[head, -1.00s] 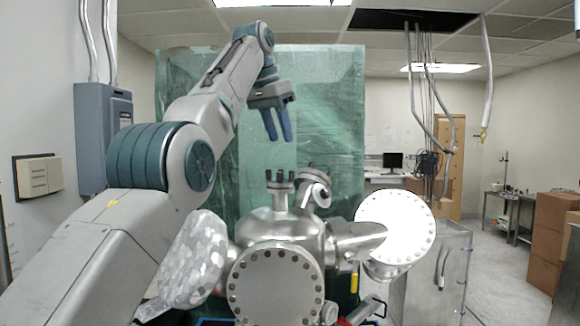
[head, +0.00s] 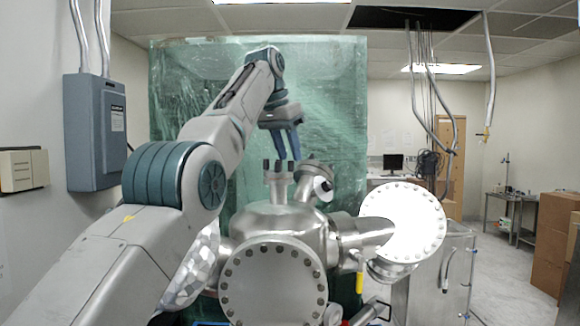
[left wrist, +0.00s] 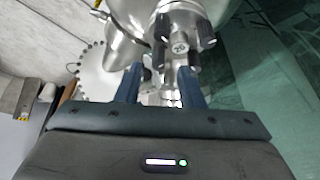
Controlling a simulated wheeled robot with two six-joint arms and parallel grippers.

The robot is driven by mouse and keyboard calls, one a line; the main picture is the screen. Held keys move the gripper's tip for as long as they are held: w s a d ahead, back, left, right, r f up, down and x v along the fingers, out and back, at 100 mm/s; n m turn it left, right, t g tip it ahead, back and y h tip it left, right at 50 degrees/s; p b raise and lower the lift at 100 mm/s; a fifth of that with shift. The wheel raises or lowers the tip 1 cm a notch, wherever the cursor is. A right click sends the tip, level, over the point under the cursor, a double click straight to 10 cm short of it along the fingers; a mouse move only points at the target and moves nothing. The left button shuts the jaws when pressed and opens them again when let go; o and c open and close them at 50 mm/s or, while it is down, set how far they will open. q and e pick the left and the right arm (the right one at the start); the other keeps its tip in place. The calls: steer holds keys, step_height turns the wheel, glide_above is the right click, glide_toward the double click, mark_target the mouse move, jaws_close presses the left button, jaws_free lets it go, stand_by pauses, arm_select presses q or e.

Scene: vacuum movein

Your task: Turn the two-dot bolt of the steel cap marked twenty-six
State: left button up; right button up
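A steel vacuum chamber (head: 285,222) stands in front of me. A small top port with dark upright bolts (head: 278,170) rises from it, and it also shows in the left wrist view (left wrist: 182,42). A large round steel cap ringed with bolts (head: 273,285) faces me, and a bright one (head: 405,222) is at the right. I cannot read a twenty-six or dot marks on any of them. My left gripper (head: 288,158) is above and beside the top port, pointing down. In the left wrist view its two fingers (left wrist: 160,78) are apart with nothing clearly held. My right gripper is out of view.
A short angled side port (head: 322,186) stands close right of the top port. A green translucent curtain (head: 335,110) hangs behind. A grey wall box (head: 95,132) is at the left. Boxes (head: 552,240) stand at the far right.

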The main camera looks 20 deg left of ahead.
arm_select(q)
steer(key=shift+w+d+f, duration=0.15)
steer(key=shift+w+f, duration=0.05)
steer(key=shift+f, duration=0.45)
steer(key=shift+d+f, duration=0.1)
steer(key=shift+f, duration=0.05)
steer(key=c, duration=0.7)
jaws_close()
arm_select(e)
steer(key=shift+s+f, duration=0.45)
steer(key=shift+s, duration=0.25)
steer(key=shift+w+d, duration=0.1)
